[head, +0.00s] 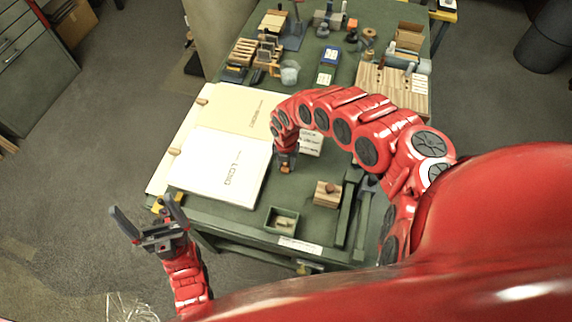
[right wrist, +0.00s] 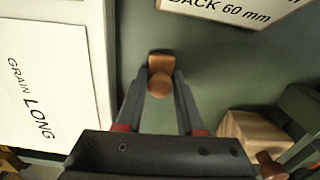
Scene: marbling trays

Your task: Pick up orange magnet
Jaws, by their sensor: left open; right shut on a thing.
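The orange magnet (right wrist: 160,78) is a small orange-brown piece with a rounded knob, between the fingertips of my right gripper (right wrist: 161,92) in the right wrist view. In the head view, my right gripper (head: 286,160) points down over the green table, just right of the white board, with the magnet (head: 286,169) at its tips. The gripper is shut on it. I cannot tell whether the magnet touches the table. My left gripper (head: 146,215) is open and empty, beyond the table's left front corner.
A white board (head: 215,165) marked LONG lies left of my right gripper. A wooden block (head: 327,193) with a knob sits to the right, beside dark green bars (head: 348,215). A small open box (head: 282,220) stands at the front edge. Tools crowd the table's back.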

